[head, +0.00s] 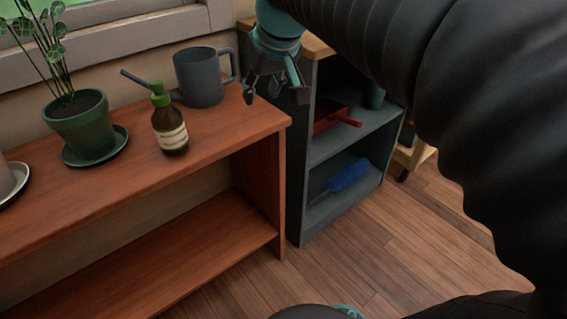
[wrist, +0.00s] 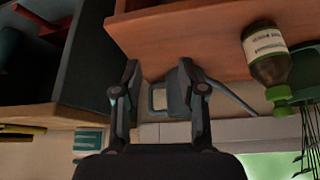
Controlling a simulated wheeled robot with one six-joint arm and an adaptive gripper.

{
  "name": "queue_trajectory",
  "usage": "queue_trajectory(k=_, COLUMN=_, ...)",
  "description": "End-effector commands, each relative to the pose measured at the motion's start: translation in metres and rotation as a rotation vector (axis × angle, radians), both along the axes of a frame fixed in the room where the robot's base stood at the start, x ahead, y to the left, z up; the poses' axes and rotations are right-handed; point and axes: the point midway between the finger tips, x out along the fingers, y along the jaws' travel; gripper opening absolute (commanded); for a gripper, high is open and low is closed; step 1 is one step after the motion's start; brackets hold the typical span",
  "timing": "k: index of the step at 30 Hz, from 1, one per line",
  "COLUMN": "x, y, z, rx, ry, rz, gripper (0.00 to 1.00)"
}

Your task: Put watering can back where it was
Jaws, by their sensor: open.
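The grey watering can (head: 198,80) stands upright on the top of the reddish wooden shelf (head: 215,133), near its right end. Its handle faces right, toward my gripper, and its thin spout runs left behind the brown bottle. My gripper (head: 274,92) is open and empty, just right of the handle in the head view. In the wrist view the can (wrist: 181,98) appears upside down, with its handle between the open fingers of my gripper (wrist: 158,70). I cannot tell whether a finger touches it.
A brown bottle with a green top (head: 170,128) stands close in front of the can. A potted plant (head: 85,128) on a green saucer is further left. A dark shelf unit (head: 296,190) with a red item (head: 335,119) and a blue item (head: 348,175) stands at the right.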

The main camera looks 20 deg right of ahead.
Motion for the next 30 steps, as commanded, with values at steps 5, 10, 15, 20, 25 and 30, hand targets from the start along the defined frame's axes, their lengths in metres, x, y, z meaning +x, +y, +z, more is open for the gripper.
queue_trajectory(k=5, x=-0.074, y=0.003, z=-0.051, rx=-0.003, ry=0.002, rz=-0.058, gripper=0.41)
queue_trajectory(k=10, x=-0.128, y=0.003, z=-0.101, rx=-0.005, ry=0.002, rz=-0.105, gripper=0.41)
queue_trajectory(k=15, x=-0.156, y=0.002, z=-0.134, rx=-0.005, ry=0.002, rz=-0.130, gripper=0.41)
queue_trajectory(k=20, x=-0.163, y=0.002, z=-0.143, rx=-0.005, ry=0.003, rz=-0.137, gripper=0.41)
queue_trajectory(k=25, x=-0.163, y=0.002, z=-0.143, rx=-0.005, ry=0.003, rz=-0.137, gripper=0.41)
queue_trajectory(k=30, x=-0.163, y=0.002, z=-0.132, rx=-0.005, ry=0.003, rz=-0.137, gripper=0.41)
